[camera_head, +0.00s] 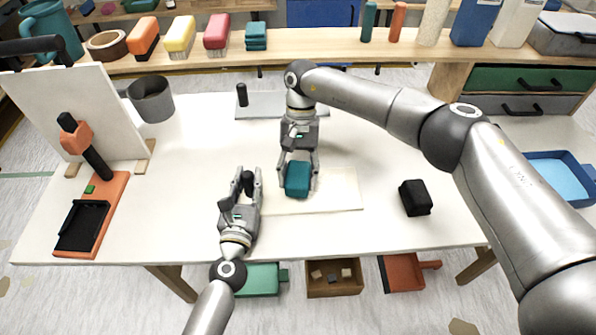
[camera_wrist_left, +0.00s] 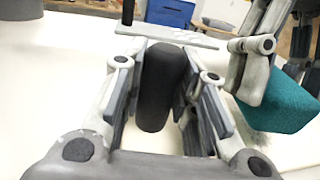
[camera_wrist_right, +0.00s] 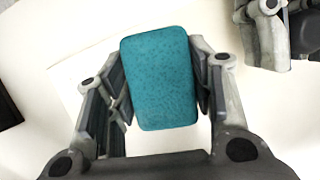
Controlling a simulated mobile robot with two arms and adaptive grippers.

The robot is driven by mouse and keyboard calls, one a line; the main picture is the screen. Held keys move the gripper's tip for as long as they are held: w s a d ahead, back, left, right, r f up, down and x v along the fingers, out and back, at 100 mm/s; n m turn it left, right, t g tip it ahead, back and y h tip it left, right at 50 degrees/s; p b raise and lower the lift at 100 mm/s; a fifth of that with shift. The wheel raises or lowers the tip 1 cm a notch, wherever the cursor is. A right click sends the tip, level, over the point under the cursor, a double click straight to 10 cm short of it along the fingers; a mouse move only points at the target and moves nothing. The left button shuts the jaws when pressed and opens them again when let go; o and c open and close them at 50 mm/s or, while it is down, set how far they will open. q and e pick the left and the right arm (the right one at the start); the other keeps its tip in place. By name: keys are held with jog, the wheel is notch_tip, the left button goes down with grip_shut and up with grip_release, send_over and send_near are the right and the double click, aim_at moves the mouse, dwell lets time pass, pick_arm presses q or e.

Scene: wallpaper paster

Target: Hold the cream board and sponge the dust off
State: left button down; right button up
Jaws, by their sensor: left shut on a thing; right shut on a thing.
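The cream board (camera_head: 335,192) lies flat on the white table, its left end next to my left gripper. My left gripper (camera_head: 247,182) is shut on a black upright handle (camera_wrist_left: 158,85) at that end. Whether the handle joins the board is hidden. My right gripper (camera_head: 299,165) is shut on a teal sponge (camera_head: 297,180), which is over the left part of the board. The sponge also shows between the fingers in the right wrist view (camera_wrist_right: 160,80). A greyish dusty patch (camera_wrist_left: 264,142) shows below the sponge in the left wrist view. I cannot tell whether the sponge touches the board.
A black block (camera_head: 415,198) lies right of the board. A grey plate with a black knob (camera_head: 265,104) lies behind, near a grey cup (camera_head: 152,99).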

aim_at(342, 190)
pick_arm(q)
jog(key=shift+s+f, duration=0.1)
jog(key=shift+f, duration=0.2)
pick_arm(e)
notch_tip(342, 190, up, 2)
jog(key=m, duration=0.1)
jog(key=m+y, duration=0.1)
jog(key=m, duration=0.1)
jog(key=m+t, duration=0.1)
jog(key=shift+r+m, duration=0.25)
jog(key=shift+m, duration=0.15)
notch_tip(342, 190, up, 3)
jog(key=m+y, duration=0.2)
jog(key=m, duration=0.2)
jog(key=shift+f+t, duration=0.1)
jog(key=shift+t, duration=0.3)
jog(key=f, duration=0.8)
jog(key=shift+d, duration=0.3)
jog(key=d, duration=1.1)
jog(key=shift+w+d, duration=0.1)
jog(key=shift+d, duration=0.2)
jog(key=shift+c, duration=0.5)
jog(key=a, duration=1.2)
jog(key=shift+s+a, duration=0.2)
jog(key=shift+a, duration=0.15)
jog(key=r, duration=0.8)
jog(key=shift+d+r, duration=0.1)
jog(key=shift+d, duration=0.1)
